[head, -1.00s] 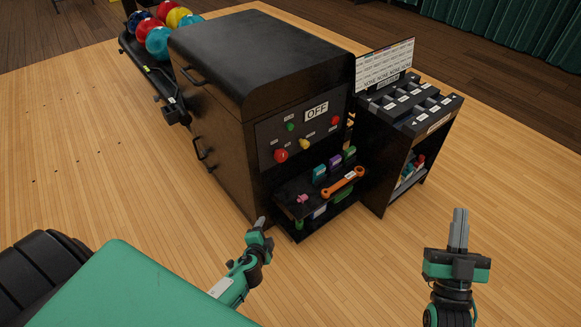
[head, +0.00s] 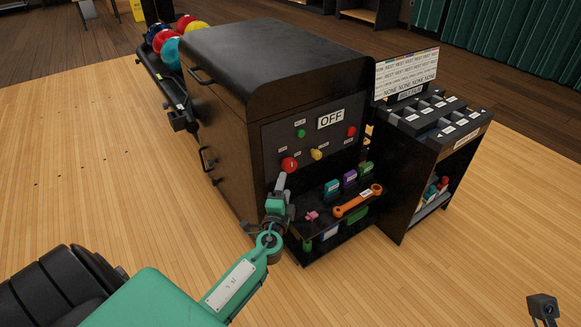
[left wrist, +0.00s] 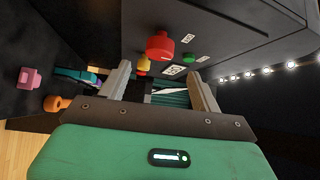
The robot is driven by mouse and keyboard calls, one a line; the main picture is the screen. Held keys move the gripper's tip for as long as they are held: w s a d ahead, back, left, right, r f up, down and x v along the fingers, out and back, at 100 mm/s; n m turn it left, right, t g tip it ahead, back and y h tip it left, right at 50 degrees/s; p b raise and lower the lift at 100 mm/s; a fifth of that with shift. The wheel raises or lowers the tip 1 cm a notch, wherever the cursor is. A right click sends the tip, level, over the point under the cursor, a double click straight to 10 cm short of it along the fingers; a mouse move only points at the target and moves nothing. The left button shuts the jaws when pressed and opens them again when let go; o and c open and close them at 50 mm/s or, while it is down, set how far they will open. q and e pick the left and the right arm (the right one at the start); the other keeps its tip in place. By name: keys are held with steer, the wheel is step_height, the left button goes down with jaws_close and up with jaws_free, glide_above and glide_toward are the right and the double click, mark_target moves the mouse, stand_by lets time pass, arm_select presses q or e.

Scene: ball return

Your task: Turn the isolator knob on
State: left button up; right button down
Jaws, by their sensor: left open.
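The black machine's control panel (head: 266,145) carries an OFF sign (head: 331,119), a large red knob (head: 289,164) at lower left, a yellow knob (head: 316,154), a green button (head: 301,133) and a smaller red button (head: 351,131). Their labels are too small to read, so I cannot tell which is the isolator. My left gripper (head: 281,181) is just below the large red knob. In the left wrist view the jaws (left wrist: 160,88) are open and empty. The large red knob (left wrist: 159,46) shows beyond them, with the yellow knob (left wrist: 143,66) partly hidden behind it.
Below the panel a shelf holds an orange wrench (head: 357,201), a pink piece (head: 312,215) and several coloured blocks. A black cabinet (head: 422,165) with a sorted top tray stands to the right. Bowling balls (head: 170,50) rest on a rack behind.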

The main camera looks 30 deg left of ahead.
mark_target(289, 169)
arm_select(q)
steer(key=x, duration=0.9)
steer(key=shift+w+a+b, duration=0.2)
steer(key=shift+w+b, duration=0.15)
steer(key=shift+w, duration=0.05)
steer(key=shift+c, duration=0.5)
steer(key=c, duration=0.9)
